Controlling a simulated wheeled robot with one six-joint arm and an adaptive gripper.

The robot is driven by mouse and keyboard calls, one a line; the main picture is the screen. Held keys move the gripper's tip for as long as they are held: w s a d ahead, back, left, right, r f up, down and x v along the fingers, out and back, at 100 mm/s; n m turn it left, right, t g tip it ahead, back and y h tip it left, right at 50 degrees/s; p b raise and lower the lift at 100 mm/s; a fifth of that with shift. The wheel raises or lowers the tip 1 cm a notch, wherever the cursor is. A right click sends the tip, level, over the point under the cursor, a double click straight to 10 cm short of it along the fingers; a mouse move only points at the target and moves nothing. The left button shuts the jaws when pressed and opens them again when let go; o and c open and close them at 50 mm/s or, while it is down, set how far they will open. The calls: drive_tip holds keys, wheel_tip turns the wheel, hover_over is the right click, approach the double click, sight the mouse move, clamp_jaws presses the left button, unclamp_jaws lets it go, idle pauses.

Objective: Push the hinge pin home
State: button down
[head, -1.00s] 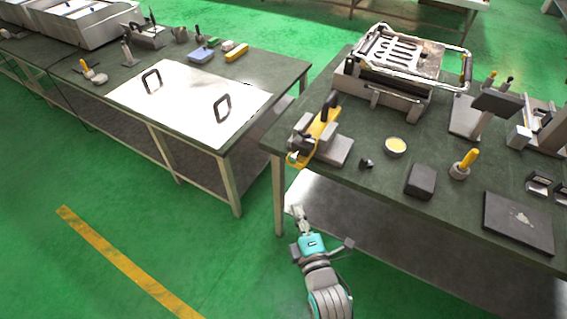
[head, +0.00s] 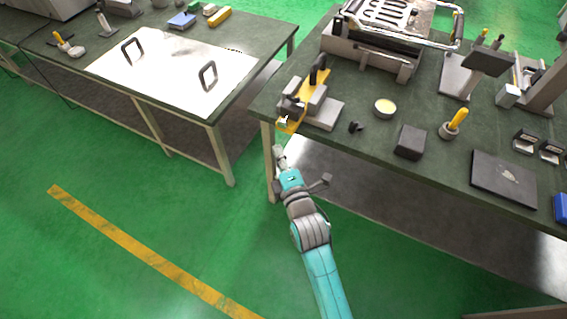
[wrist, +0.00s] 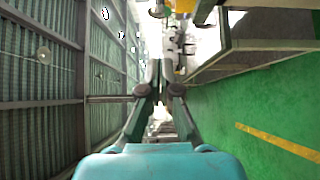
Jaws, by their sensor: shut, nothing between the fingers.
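A fixture with grey blocks (head: 326,112), a yellow plate (head: 311,88) and a black upright handle (head: 318,68) stands at the left front corner of the right workbench. A small pale piece (head: 284,120) shows at the plate's near end; I cannot tell whether it is the hinge pin. My gripper (head: 279,151) is shut and empty, just outside the bench's front corner, below the plate's near end in the picture and apart from it. In the wrist view my closed fingertips (wrist: 158,66) point ahead, with a yellow part (wrist: 186,5) at the top edge.
The right workbench (head: 370,150) also holds a metal-framed unit (head: 390,25), a dark block (head: 410,142), a round dish (head: 385,107) and a black plate (head: 504,178). A second bench with a white panel (head: 175,75) stands left. Green floor in front is free.

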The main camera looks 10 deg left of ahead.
sight(278, 124)
drive_tip(key=shift+w, duration=3.5)
